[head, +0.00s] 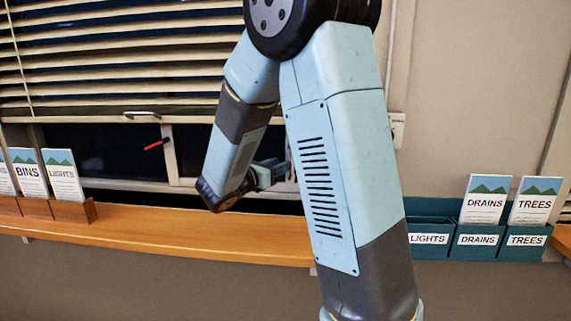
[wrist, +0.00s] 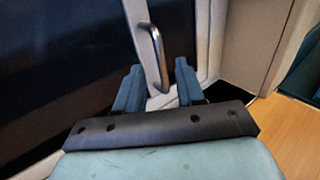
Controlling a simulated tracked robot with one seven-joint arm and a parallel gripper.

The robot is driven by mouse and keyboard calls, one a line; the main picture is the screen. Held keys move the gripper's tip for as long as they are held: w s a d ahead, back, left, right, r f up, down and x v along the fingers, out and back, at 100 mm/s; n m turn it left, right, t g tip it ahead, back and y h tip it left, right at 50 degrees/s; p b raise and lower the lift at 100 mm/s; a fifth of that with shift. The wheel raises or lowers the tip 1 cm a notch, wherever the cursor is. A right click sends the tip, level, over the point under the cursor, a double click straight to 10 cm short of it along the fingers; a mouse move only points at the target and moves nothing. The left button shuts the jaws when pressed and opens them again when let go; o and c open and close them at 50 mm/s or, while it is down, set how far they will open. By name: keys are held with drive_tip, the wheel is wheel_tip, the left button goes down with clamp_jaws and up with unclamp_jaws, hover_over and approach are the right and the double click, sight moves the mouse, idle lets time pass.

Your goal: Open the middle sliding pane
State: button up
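A window with dark glass runs behind the ledge. One dark pane (head: 100,150) shows at left in the head view, with a pale upright frame (head: 170,155) and a red bar (head: 156,144) near its right edge. Which pane is the middle one I cannot tell, as my arm covers much of the window. In the wrist view a grey metal bar handle (wrist: 154,55) stands on a pale frame member beside dark glass. My gripper (wrist: 158,78) is open, its two fingers apart, with the handle's lower end between them in the picture. Contact cannot be made out. My gripper also shows in the head view (head: 272,173).
Slatted blinds (head: 120,60) hang over the upper window. A wooden ledge (head: 180,230) runs below it. Wooden leaflet holders (head: 60,210) stand at left, and teal leaflet boxes (head: 475,245) stand at right.

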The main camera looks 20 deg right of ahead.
drive_tip(key=shift+x, duration=1.9)
clamp_jaws()
drive_tip(key=shift+w, duration=0.1)
